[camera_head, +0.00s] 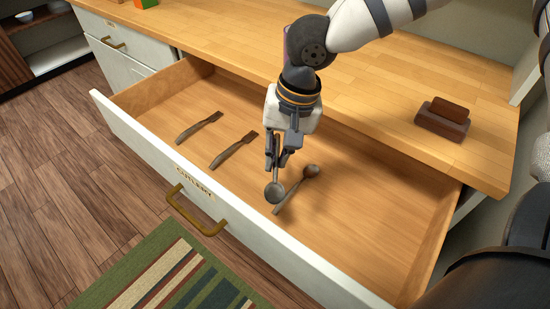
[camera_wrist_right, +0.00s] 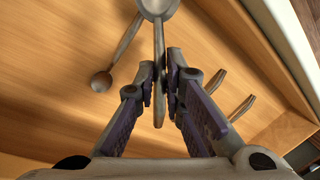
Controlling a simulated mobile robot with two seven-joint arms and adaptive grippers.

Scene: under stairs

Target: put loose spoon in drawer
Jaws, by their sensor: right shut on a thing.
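The open drawer (camera_head: 102,103) has a white front labelled "CUTLERY" and a brass handle. My right gripper (camera_head: 278,160) is over the inside of the drawer, pointing down, and is shut on a metal spoon (camera_head: 274,192). The spoon hangs with its bowl toward the drawer front. In the right wrist view my right gripper (camera_wrist_right: 163,85) pinches the handle of this spoon (camera_wrist_right: 157,8). A second spoon (camera_head: 293,190) lies on the drawer floor just beside it; it also shows in the right wrist view (camera_wrist_right: 103,79). I cannot tell the held spoon's height above the floor. My left gripper is out of view.
Two forks, one on the left (camera_head: 198,127) and one nearer the middle (camera_head: 234,150), lie in the drawer. The wooden counter (camera_head: 420,72) above holds a dark brown block on a base (camera_head: 442,120). A striped rug (camera_head: 165,275) lies on the floor. The drawer's right end is clear.

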